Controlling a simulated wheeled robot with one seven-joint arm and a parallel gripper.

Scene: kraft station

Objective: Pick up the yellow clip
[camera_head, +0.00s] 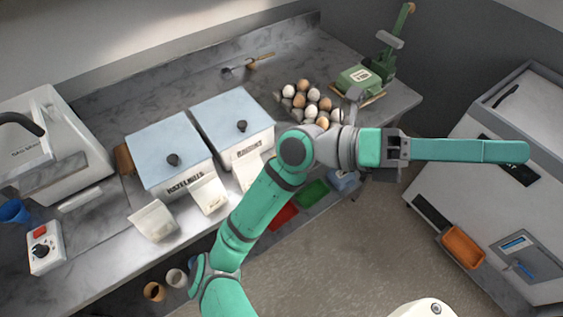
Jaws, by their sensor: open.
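I cannot make out a yellow clip for certain in the head view. My arm rises from the bottom, bends above the counter's front edge and points right. At its end, my gripper (505,151) hangs in front of the large grey cabinet at the right. It is open, and nothing shows held in it. It is seen from the side, so the gap between its fingers is hidden. My arm covers part of the counter front and the small bins below.
The marble counter (100,85) carries two blue-lidded boxes (168,152) (232,115), several eggs (311,95), a green carton (358,78) and a green stand (386,60). A grey cabinet (455,195) with an orange bin (462,247) stands right. Open floor (330,260) lies between.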

